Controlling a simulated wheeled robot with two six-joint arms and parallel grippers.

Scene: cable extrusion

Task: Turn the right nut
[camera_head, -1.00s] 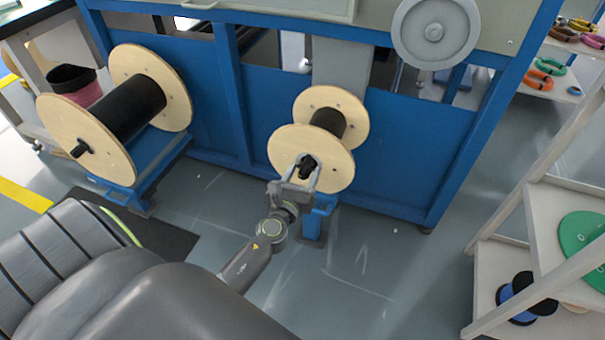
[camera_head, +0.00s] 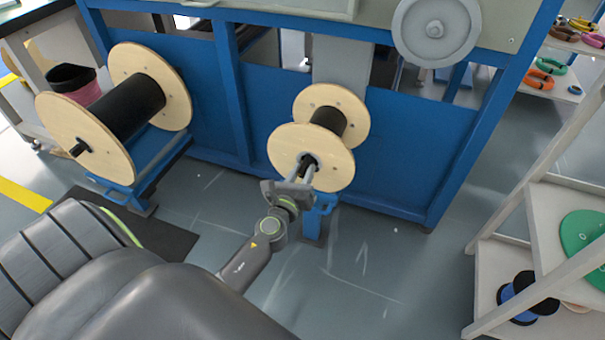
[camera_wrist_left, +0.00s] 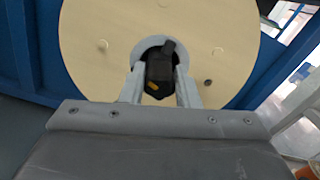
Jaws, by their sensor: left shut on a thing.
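The right nut (camera_wrist_left: 159,72) is a black piece at the hub of the right spool (camera_head: 284,151). It also shows small and dark in the head view (camera_head: 308,163). My left gripper (camera_head: 305,172) reaches up to the hub from below. In the left wrist view its two fingers (camera_wrist_left: 160,85) stand on either side of the nut, shut on it. The pale wooden flange (camera_wrist_left: 85,40) fills the space behind the nut. My right gripper is not in view.
A larger spool of black cable (camera_head: 130,110) sits on a blue stand at the left. A blue machine frame (camera_head: 420,150) stands behind the right spool. A white shelf (camera_head: 500,265) with cable coils is at the right. Grey floor (camera_head: 390,260) lies open between.

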